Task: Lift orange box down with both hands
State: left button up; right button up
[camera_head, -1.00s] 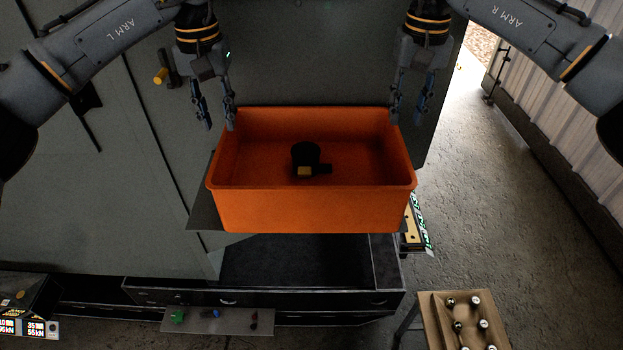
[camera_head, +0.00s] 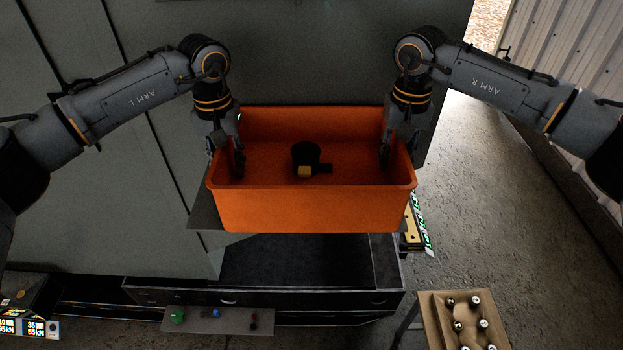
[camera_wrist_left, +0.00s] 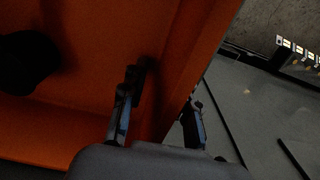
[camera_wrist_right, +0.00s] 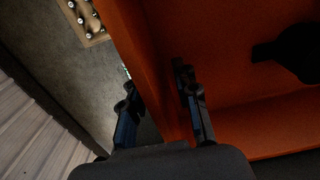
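The orange box (camera_head: 316,210) sits on a grey shelf (camera_head: 205,212) in front of a large grey cabinet, with a black object with a yellow patch (camera_head: 306,158) inside it. My left gripper (camera_head: 226,165) is at the box's left wall, and my right gripper (camera_head: 396,160) is at its right wall. In the left wrist view, the fingers (camera_wrist_left: 160,115) are apart, one inside the box and one outside, astride the wall. In the right wrist view, the fingers (camera_wrist_right: 160,112) also stand apart on either side of the wall. Neither wall looks pinched.
Below is a dark low cabinet (camera_head: 310,262) with a small shelf of coloured items (camera_head: 215,320). A wooden tray of several round pieces (camera_head: 465,318) stands at lower right. Open concrete floor (camera_head: 480,210) lies to the right, before a corrugated wall (camera_head: 570,60).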

pick_arm(q)
grip_shut()
pick_arm(e)
grip_shut()
pick_arm(q)
jog(key=shift+w+r, duration=0.15)
jog(key=shift+r, duration=0.05)
pick_arm(e)
jog(key=shift+w+r, duration=0.15)
